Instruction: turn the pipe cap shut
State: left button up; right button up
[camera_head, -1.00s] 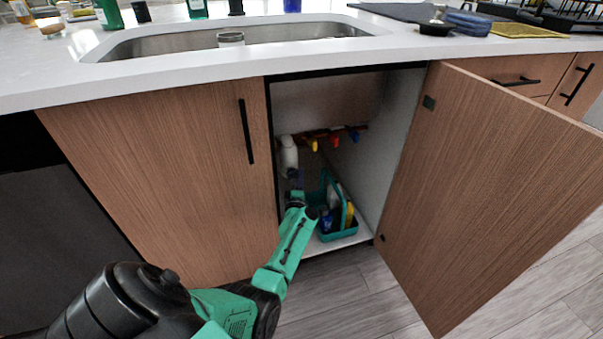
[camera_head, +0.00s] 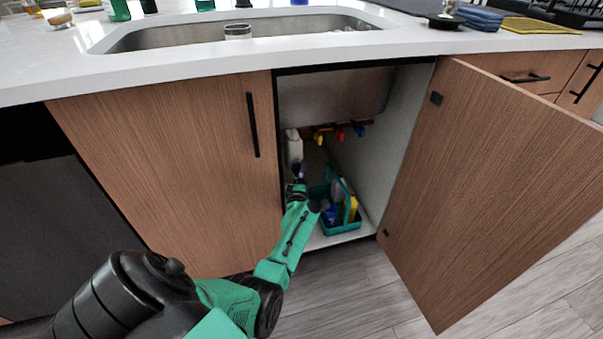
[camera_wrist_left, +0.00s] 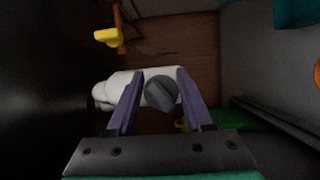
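The pipe cap (camera_wrist_left: 161,93) is a dark grey knob on the end of a white pipe (camera_wrist_left: 128,80) in the left wrist view. My left gripper (camera_wrist_left: 160,73) has its two purple fingers on either side of the cap, with narrow gaps seeming to show between fingers and cap. In the head view the white pipe (camera_head: 294,147) is inside the open cabinet, and my left gripper (camera_head: 299,169) is just below it. The cap cannot be made out there. My right gripper is not in view.
A teal caddy (camera_head: 341,228) with bottles stands on the cabinet floor, right of my left gripper. Yellow, red and blue valve handles (camera_head: 340,132) are behind. The right cabinet door (camera_head: 490,180) stands open; the left door (camera_head: 170,175) is shut. The sink (camera_head: 180,38) is above.

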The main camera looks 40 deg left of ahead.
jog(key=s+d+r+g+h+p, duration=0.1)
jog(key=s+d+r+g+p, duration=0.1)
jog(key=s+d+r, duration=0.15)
pick_arm(q)
jog(key=p+v, duration=0.2)
jog(key=v, duration=1.2)
jog(key=shift+s+p, duration=0.3)
jog(key=shift+p, duration=0.05)
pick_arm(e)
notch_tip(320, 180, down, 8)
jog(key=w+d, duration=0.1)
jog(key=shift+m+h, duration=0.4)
